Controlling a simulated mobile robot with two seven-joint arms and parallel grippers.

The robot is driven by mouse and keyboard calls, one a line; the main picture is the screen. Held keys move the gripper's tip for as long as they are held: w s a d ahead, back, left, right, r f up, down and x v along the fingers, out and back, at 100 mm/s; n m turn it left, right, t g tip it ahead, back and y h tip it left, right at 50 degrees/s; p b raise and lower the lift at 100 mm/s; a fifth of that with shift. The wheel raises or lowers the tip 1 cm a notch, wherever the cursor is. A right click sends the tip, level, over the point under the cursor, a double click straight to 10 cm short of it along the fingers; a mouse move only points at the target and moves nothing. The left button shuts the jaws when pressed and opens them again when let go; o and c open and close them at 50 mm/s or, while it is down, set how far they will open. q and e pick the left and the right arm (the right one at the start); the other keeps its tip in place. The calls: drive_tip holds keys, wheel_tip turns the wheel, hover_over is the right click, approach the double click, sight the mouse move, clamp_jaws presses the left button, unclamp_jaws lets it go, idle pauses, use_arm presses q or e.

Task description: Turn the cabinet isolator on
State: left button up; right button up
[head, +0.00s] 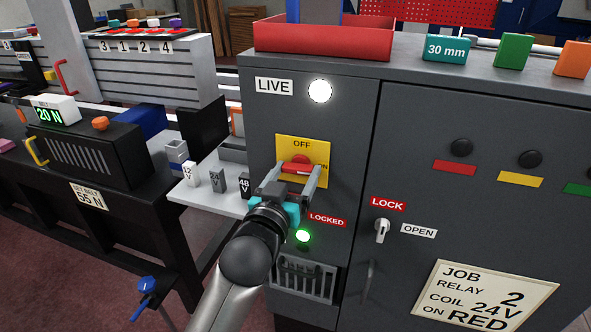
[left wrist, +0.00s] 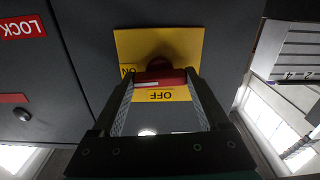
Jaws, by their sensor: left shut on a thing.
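The grey cabinet (head: 340,170) carries the isolator's yellow plate (head: 288,147), marked OFF at the top and ON at the right. The isolator's red handle (head: 298,168) lies roughly level across the plate in the head view; its exact pointing is partly hidden by the fingers. My left gripper (head: 297,175) is shut on the red handle, a finger at each side. The left wrist view shows the handle (left wrist: 160,77) between the fingertips (left wrist: 160,82), with the yellow plate (left wrist: 158,42) behind. My right gripper is not in view.
A round white lamp (head: 320,91) glows beside the LIVE label. A small lock switch (head: 382,231) sits between LOCK and OPEN labels. A white shelf (head: 215,193) with voltage blocks stands close left of my arm.

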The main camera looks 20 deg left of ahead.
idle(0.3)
use_arm(q)
drive_tip(key=o, duration=1.2)
drive_tip(key=shift+o, duration=0.2)
drive_tip(key=shift+s, duration=0.15)
drive_tip(key=s+p, duration=0.1)
drive_tip(key=s, duration=1.4)
drive_tip(key=shift+a, duration=0.3)
